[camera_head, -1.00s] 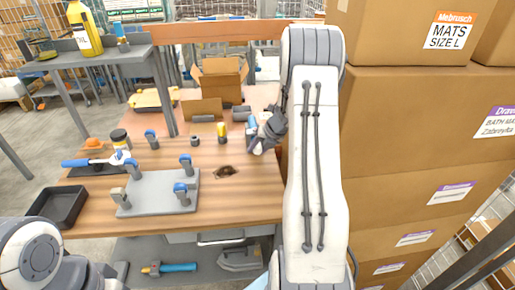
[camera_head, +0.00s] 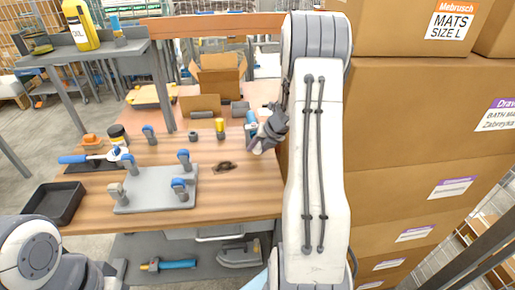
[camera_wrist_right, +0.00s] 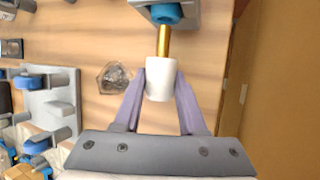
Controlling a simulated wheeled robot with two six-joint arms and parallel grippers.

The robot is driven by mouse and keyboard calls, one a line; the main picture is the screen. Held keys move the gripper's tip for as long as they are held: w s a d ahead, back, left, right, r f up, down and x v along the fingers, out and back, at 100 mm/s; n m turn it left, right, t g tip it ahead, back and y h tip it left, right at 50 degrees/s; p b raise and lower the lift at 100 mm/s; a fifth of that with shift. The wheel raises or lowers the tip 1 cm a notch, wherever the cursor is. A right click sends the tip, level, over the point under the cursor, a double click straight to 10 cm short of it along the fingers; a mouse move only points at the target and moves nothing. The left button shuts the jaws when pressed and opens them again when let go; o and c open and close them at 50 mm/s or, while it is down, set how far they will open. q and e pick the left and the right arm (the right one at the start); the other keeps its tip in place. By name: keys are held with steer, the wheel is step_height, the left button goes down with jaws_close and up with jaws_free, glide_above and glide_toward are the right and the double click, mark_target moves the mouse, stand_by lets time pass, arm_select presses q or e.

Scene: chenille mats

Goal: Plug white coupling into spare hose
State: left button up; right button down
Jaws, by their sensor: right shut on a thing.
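In the right wrist view, my right gripper (camera_wrist_right: 160,85) is shut on the white coupling (camera_wrist_right: 160,68), a short white cylinder. A brass stem (camera_wrist_right: 163,40) runs between the coupling and a blue round end (camera_wrist_right: 166,13) in a grey holder (camera_wrist_right: 190,14). I cannot tell which part the stem belongs to, or whether it is seated. In the head view, my right gripper (camera_head: 264,139) is low at the table's right side, beside a blue piece (camera_head: 250,117) that may be the spare hose end. My left gripper is out of view; only its arm shows.
A grey plate with blue-topped posts (camera_head: 160,198) stands left of the gripper, and a dark tray (camera_head: 54,203) is at the far left. Tall cartons (camera_head: 430,130) stand close on the right. A blue hose (camera_head: 177,264) lies on the lower shelf.

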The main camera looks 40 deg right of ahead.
steer(key=shift+p, duration=0.45)
stand_by(1.2)
steer(key=shift+w+d+p, duration=0.3)
steer(key=shift+w+p, duration=0.25)
steer(key=shift+p, duration=0.05)
steer(key=shift+w+d, duration=0.2)
steer(key=shift+w, duration=0.05)
steer(key=shift+w+d+p, duration=0.55)
steer(key=shift+w+p, duration=0.35)
steer(key=shift+p, duration=0.35)
steer(key=shift+c, duration=1.9)
jaws_free()
